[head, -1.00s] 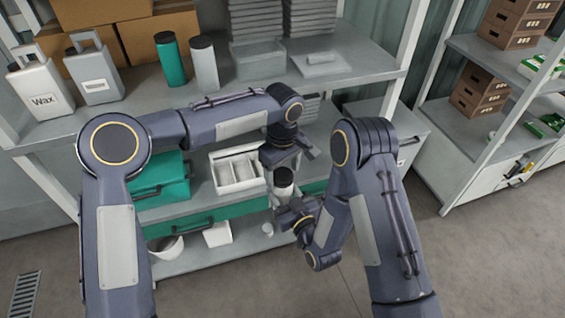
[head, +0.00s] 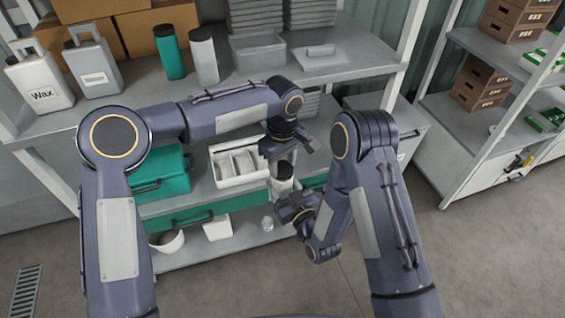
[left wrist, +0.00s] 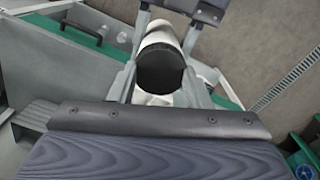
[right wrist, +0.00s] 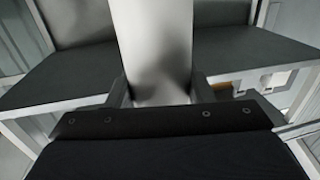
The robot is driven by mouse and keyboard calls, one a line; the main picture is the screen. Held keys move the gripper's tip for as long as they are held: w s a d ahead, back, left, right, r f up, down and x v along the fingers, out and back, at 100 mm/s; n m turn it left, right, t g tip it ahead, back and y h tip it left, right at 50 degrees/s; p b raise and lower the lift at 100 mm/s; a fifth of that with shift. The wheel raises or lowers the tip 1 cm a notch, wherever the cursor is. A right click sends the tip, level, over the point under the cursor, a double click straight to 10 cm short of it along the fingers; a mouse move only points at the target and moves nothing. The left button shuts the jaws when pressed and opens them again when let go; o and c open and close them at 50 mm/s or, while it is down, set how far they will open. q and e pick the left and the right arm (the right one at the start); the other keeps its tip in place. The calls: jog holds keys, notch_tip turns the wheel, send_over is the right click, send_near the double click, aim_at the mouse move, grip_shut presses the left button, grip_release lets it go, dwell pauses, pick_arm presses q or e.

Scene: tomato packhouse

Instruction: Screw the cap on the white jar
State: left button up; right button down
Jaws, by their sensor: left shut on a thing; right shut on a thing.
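The white jar (head: 280,188) is upright between my two grippers, with its black cap (head: 284,170) on top. My left gripper (head: 283,160) comes down from above and is shut on the cap. In the left wrist view the dark cap (left wrist: 160,70) is between the two fingers, with the white jar (left wrist: 158,36) behind it. My right gripper (head: 290,200) is shut on the jar's body from the side. In the right wrist view the pale jar body (right wrist: 155,45) stands between the fingers. How far the cap is threaded cannot be told.
A white divided bin (head: 238,181) and green cases (head: 165,178) stand on the lower shelf to the left. The upper shelf (head: 350,72) holds Wax jugs (head: 40,82), a green bottle (head: 170,55) and a white bottle (head: 204,60). A grey cabinet (head: 400,125) is at the right.

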pick_arm(q)
jog(key=m, duration=0.8)
jog(key=shift+m, duration=0.4)
jog(key=m, duration=2.1)
jog(key=shift+f+m, duration=0.1)
jog(key=shift+m, duration=0.2)
jog(key=m, duration=0.4)
jog(key=o, duration=1.1)
jog(key=shift+o, duration=0.2)
